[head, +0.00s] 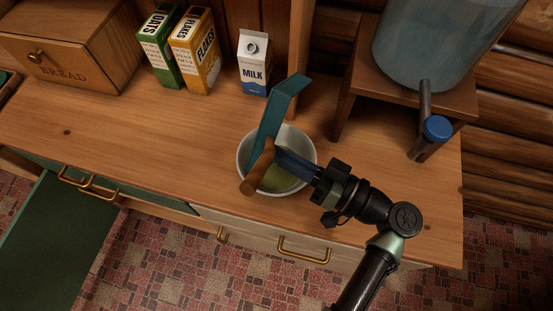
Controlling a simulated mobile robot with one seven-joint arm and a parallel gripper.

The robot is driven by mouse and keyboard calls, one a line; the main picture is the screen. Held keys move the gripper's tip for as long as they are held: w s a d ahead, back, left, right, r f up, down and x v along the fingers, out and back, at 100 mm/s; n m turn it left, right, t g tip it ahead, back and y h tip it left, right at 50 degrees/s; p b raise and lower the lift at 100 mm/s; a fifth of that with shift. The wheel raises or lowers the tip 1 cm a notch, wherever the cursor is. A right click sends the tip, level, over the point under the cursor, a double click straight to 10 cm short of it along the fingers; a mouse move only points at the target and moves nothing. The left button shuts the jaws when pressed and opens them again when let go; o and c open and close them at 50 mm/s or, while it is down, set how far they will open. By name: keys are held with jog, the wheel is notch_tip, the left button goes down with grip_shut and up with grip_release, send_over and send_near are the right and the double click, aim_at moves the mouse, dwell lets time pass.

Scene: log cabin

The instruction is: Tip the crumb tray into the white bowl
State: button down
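The white bowl (303,143) stands on the wooden counter, in the middle of the head view. The crumb tray is a teal tray (270,118) with a brown wooden handle (257,169). It is tipped steeply over the bowl, with its far end raised and bent to the right. My gripper (279,157) is shut on the handle, just above the bowl. A yellowish-green mass (279,181) shows inside the bowl. The tray and gripper hide part of the bowl's inside, and I cannot see whether crumbs remain on the tray.
A milk carton (254,65), a flakes box (195,50) and an oats box (158,45) stand behind. A bread box (75,45) is at back left. A water dispenser (430,45) stands on a wooden stand (369,70) at right. A green drawer (60,225) sticks out at left.

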jog(key=d+t+y+b, duration=0.1)
jog(key=b, duration=0.2)
jog(key=s+f+y+b, duration=0.1)
jog(key=b, duration=0.2)
jog(key=d+f+t+y+b, duration=0.1)
jog(key=y+b, duration=0.1)
jog(key=b, duration=0.1)
jog(key=shift+s+d+t+b, duration=0.3)
jog(key=shift+s+b, duration=0.05)
jog(key=shift+b, duration=0.05)
